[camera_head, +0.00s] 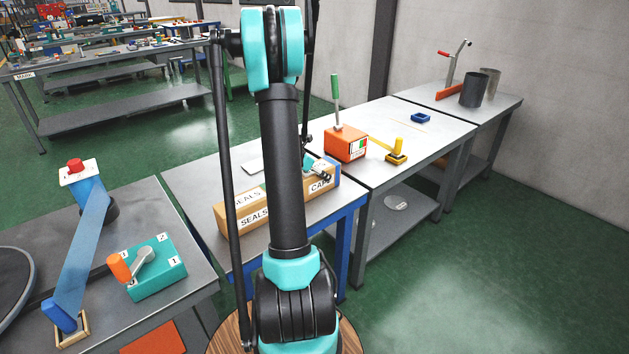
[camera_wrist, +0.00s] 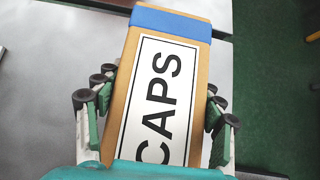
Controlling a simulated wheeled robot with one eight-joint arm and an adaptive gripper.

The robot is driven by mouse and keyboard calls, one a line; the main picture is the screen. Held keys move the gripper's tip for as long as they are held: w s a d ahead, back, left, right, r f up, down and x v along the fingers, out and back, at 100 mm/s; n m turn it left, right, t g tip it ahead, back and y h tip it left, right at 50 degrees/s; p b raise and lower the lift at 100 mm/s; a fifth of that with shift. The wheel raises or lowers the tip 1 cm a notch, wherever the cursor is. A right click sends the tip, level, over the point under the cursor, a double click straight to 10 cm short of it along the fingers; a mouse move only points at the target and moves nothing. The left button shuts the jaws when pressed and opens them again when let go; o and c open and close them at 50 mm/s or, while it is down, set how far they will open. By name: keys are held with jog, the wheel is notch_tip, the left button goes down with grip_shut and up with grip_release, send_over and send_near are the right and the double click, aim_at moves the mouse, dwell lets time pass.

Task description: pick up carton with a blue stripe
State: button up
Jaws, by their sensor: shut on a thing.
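The carton with a blue stripe (camera_wrist: 172,22) is tan and has a white label reading CAPS. In the wrist view it lies between the two fingers of my gripper (camera_wrist: 160,96), one finger against each long side. My gripper is shut on it. In the head view the carton (camera_head: 321,187) is on the blue-framed bench, partly hidden by my arm and gripper (camera_head: 318,172). I cannot tell whether it touches the bench top.
A tan SEALS carton (camera_head: 240,212) sits to the left on the bench (camera_head: 188,180). An orange box with a green lever (camera_head: 345,144) and a yellow-handled tool (camera_head: 397,153) stand on the bench to the right. A teal switch box (camera_head: 155,277) is on the front left bench.

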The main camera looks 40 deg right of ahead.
jog(key=shift+r, duration=0.1)
notch_tip(320, 180, up, 20)
jog(key=shift+f, duration=0.1)
dwell(0.7)
